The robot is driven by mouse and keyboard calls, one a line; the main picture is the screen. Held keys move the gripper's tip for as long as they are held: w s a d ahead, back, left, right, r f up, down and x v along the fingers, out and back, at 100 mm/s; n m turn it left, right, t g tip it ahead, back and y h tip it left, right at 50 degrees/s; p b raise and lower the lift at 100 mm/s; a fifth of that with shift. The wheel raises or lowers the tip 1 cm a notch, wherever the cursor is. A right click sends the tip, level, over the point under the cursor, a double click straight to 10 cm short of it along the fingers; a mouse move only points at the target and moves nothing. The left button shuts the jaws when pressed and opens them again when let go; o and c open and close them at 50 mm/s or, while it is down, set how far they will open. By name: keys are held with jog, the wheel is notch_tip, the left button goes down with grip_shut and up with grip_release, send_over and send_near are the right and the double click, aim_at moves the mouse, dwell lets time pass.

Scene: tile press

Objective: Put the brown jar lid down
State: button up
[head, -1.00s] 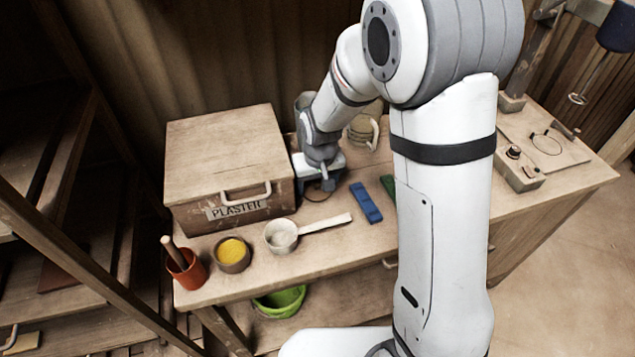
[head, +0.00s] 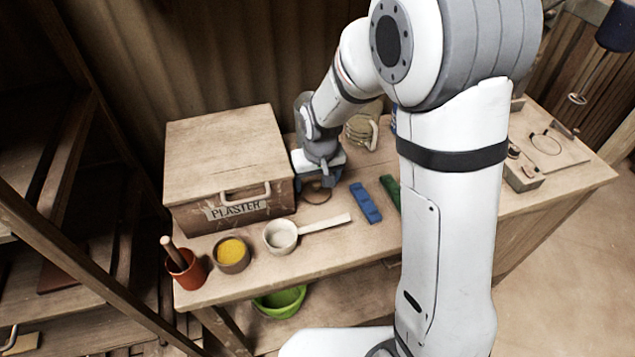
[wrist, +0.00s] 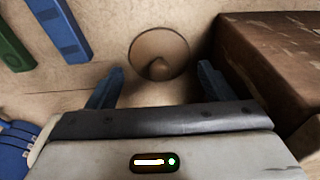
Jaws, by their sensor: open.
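The brown jar lid (head: 318,194) lies on the bench, just right of the plaster box. In the wrist view the lid (wrist: 158,46) is a round disc with a knob at its centre, flat on the wood. My gripper (head: 319,181) is above the bench at the lid, partly covering its far side in the head view. In the wrist view my gripper (wrist: 160,72) is open, with its two blue fingers spread wide to either side and nothing held between them. The lid sits just beyond the fingertips, apart from both.
The plaster box (head: 228,158) stands close on the gripper's left. Blue (head: 366,202) and green (head: 391,190) bars lie to the right. A ladle (head: 282,236), a yellow-filled bowl (head: 232,254) and a red pot (head: 187,270) line the front. A jar (head: 360,132) stands behind.

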aim_at(319, 197)
notch_tip(319, 197, up, 10)
jog(key=s, duration=0.2)
jog(key=s+d+r+m, duration=0.1)
jog(key=s+d+r, duration=0.1)
jog(key=s+d, duration=0.5)
jog(key=s+d+r+m+t, duration=0.1)
jog(key=s+d+r+m, duration=0.1)
jog(key=s+d, duration=0.5)
jog(key=s+r, duration=0.1)
jog(key=s, duration=0.2)
jog(key=shift+d+r, duration=0.25)
jog(key=shift+d, duration=0.05)
